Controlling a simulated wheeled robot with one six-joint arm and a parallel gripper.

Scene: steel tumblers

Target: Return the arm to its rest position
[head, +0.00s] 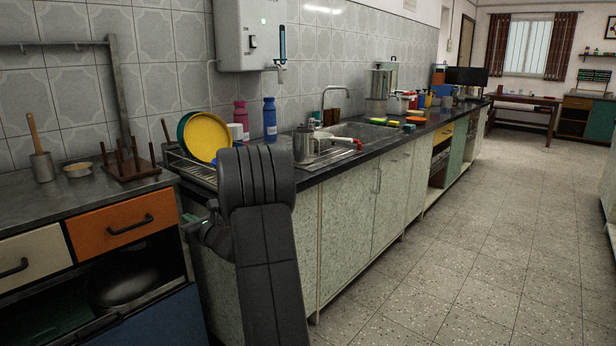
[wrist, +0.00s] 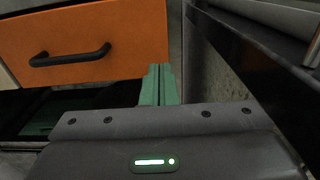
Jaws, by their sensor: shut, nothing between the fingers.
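My gripper (wrist: 159,72) shows in the wrist view with its two green fingers pressed together and nothing between them. It points toward the gap beside the orange drawer (wrist: 85,45), apart from it as far as I can tell. In the head view my arm (head: 262,230) stands folded in front of the counter. The arm hides most of my gripper there; a small part of the wrist with a green light shows at its left. The orange drawer (head: 124,222) is shut, left of the arm. Steel tumblers are not clearly visible.
A wooden peg stand (head: 130,167) and a pot with a pestle (head: 42,166) stand on the left counter. A dish rack with a yellow plate (head: 207,138) and a steel kettle (head: 305,145) stand behind my arm. The tiled floor (head: 470,250) at right is clear.

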